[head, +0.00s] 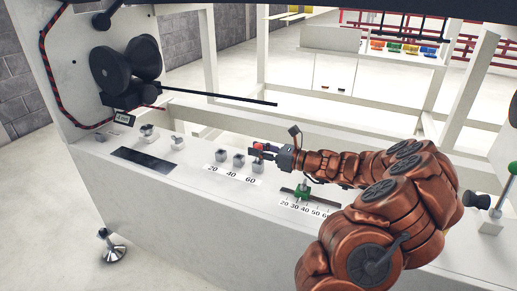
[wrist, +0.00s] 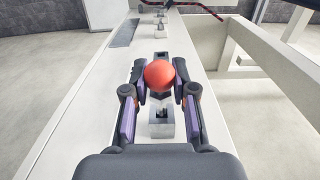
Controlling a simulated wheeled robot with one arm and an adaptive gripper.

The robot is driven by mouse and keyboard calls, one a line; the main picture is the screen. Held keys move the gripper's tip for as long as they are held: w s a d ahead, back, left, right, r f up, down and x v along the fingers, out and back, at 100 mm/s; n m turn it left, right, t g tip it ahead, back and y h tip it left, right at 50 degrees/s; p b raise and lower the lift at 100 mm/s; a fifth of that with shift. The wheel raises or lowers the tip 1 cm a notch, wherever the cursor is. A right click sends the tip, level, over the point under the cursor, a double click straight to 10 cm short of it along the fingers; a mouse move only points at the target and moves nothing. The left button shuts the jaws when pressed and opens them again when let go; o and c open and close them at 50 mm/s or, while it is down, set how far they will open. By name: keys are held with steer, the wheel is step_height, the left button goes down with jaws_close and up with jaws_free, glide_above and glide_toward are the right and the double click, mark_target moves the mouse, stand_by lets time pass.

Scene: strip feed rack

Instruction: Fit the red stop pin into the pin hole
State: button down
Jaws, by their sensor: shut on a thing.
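The red stop pin (wrist: 159,74) shows as a round red head between my gripper's fingers in the wrist view. It also shows in the head view (head: 257,146). My gripper (head: 263,151) is shut on it, above the row of grey blocks near the label 60. A grey block (wrist: 161,127) with a dark opening lies below the fingers in the wrist view. Two more grey blocks (head: 222,155) (head: 239,160) stand to the left, by labels 20 and 40. The pin's lower end is mostly hidden, so I cannot tell whether it is in a hole.
A green slider (head: 302,190) sits on a dark scale rail to the right of the blocks. A dark plate (head: 146,161) and small grey fittings (head: 177,141) lie to the left. A black rod (head: 220,98) reaches out above the white bench (head: 180,215).

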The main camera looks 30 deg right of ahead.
steer(key=shift+f, duration=0.5)
steer(key=c, duration=0.9)
jaws_free()
steer(key=shift+a+f, duration=0.1)
steer(key=shift+o, duration=0.2)
step_height(320, 180, up, 10)
steer(key=shift+r, duration=0.25)
